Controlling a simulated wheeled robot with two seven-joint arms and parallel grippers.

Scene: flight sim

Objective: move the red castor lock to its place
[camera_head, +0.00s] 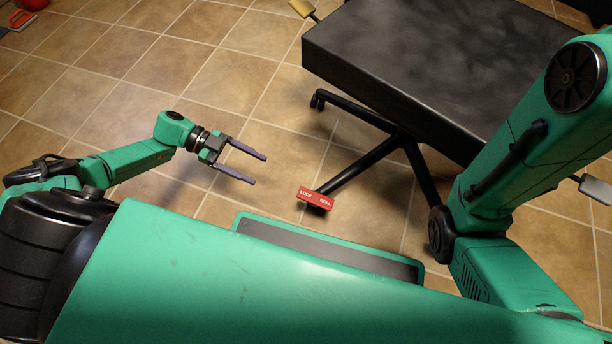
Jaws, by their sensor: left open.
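The red castor lock (316,199) is a small red block with "LOCK" and "ROLL" in white on its top. It sits at the near end of a black leg under the dark table-like unit (430,60). My left gripper (260,169) is open and empty, with its two dark fingers pointing right over the tiled floor. It is to the left of the red lock and a little above it in the picture, apart from it.
Black legs (368,158) cross under the unit, with a castor (318,100) at the far left leg. Yellow pedals (303,8) stick out at the back. A red object (34,4) lies at the top left. Tiled floor left of the unit is clear.

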